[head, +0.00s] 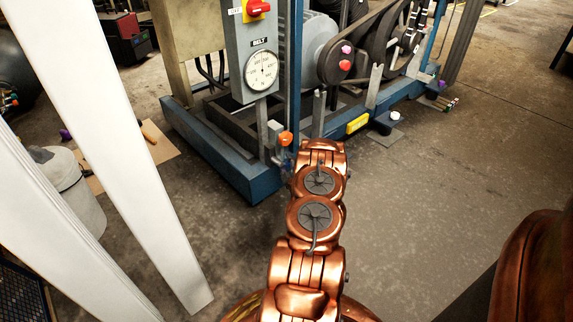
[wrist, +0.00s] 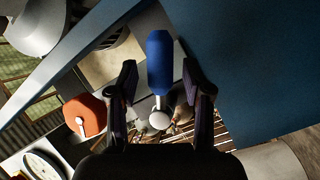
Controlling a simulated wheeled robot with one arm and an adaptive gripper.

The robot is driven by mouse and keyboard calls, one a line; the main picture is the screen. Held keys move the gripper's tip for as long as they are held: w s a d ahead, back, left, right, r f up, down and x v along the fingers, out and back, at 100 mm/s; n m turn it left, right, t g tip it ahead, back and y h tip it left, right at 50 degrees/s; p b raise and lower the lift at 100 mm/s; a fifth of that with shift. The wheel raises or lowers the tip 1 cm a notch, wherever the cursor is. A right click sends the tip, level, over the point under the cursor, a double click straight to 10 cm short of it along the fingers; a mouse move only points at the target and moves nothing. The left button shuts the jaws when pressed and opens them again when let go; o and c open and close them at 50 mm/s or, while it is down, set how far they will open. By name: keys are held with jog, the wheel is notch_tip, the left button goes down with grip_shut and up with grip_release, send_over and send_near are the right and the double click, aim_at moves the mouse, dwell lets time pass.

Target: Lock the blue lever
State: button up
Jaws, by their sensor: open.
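The blue lever (wrist: 159,62) shows in the wrist view as a blue handle on a short metal stem with a round pale end. My gripper (wrist: 160,76) is open, with one dark finger on each side of the lever. The handle lies between the fingers in the picture; I cannot tell whether either finger touches it. In the head view my copper arm reaches toward the machine's blue frame (head: 250,180), and it hides the gripper and most of the area around the lever.
An orange knob (wrist: 85,115) is left of the fingers in the wrist view; an orange knob (head: 285,138) also shows by the frame post in the head view. A blue panel (wrist: 250,65) fills the wrist view's right. Floor at the right is clear.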

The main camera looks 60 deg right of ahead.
jog(key=v, duration=1.2)
dwell(0.6)
